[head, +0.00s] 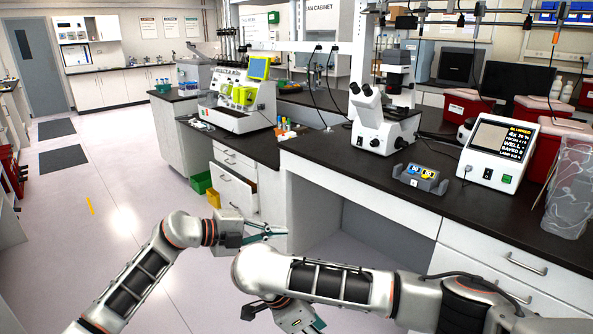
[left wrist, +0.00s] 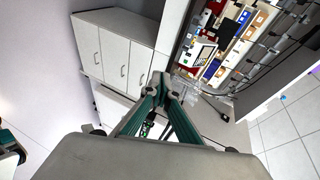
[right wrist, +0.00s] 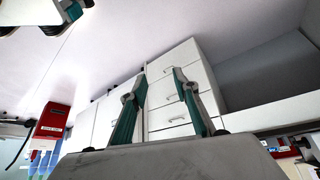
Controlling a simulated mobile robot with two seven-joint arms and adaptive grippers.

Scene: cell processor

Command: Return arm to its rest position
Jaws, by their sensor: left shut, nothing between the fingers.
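My left arm (head: 140,278) reaches in from the lower left. Its gripper (head: 266,232) is shut and empty, held in the air in front of the bench's open knee space. In the left wrist view its fingers (left wrist: 166,88) come together at the tips with nothing between them. My right arm (head: 340,284) crosses the lower right, bent, with its gripper low at the bottom edge and partly cut off. In the right wrist view the right fingers (right wrist: 160,85) stand apart and empty, with white drawer fronts behind them.
The black bench (head: 370,185) carries a microscope (head: 380,120), a screen device (head: 497,153), and a small tray (head: 419,178). The floor (head: 110,200) at left is clear.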

